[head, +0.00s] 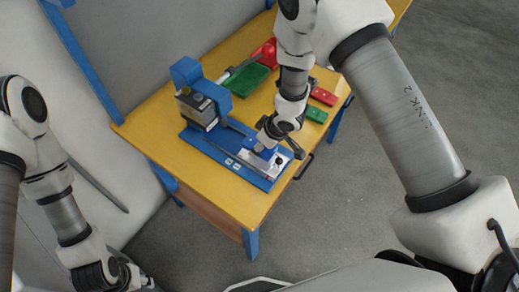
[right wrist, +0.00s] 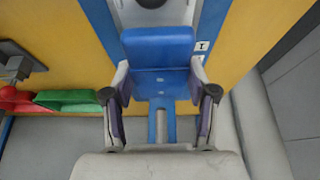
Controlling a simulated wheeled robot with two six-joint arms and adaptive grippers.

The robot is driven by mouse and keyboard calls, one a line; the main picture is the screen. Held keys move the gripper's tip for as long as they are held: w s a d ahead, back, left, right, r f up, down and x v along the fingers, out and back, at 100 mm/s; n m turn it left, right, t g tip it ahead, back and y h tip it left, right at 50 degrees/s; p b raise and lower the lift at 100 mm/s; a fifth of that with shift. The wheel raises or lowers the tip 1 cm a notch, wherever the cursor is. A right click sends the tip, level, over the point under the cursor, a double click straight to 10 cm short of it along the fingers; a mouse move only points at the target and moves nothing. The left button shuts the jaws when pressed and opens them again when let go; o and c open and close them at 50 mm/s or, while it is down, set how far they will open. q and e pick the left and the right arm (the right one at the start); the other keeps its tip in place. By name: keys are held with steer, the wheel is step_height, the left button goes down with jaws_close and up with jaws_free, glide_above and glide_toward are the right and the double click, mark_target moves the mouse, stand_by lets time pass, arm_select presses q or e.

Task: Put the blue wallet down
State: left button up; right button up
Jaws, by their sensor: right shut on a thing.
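The blue wallet (right wrist: 158,48) shows in the right wrist view between the two fingers of my right gripper (right wrist: 160,82), which is shut on it. In the head view my right gripper (head: 270,138) reaches down over the blue base of the welding machine (head: 220,152), and the wallet (head: 262,147) is partly covered by it. I cannot tell whether the wallet touches the metal plate on the base. My left gripper (head: 132,277) hangs low at the bottom left, away from the table; its finger opening is unclear.
The yellow table (head: 160,118) carries the blue press head (head: 200,90) left of my right gripper. Behind are a green tray (head: 249,80) and a red bin (head: 264,52). A red wallet (head: 323,95) and a green wallet (head: 316,114) lie near the right edge.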

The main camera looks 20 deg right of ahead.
steer(key=f, duration=0.4)
steer(key=shift+w+f, duration=0.2)
steer(key=shift+w, duration=0.05)
steer(key=shift+w+f, duration=0.1)
steer(key=shift+s, duration=0.2)
steer(key=o, duration=0.9)
steer(key=shift+c, duration=0.2)
arm_select(q)
steer(key=shift+w+f, duration=0.15)
steer(key=shift+w, duration=0.15)
arm_select(e)
steer(key=shift+o, duration=1.4)
steer(key=shift+w+f, duration=0.1)
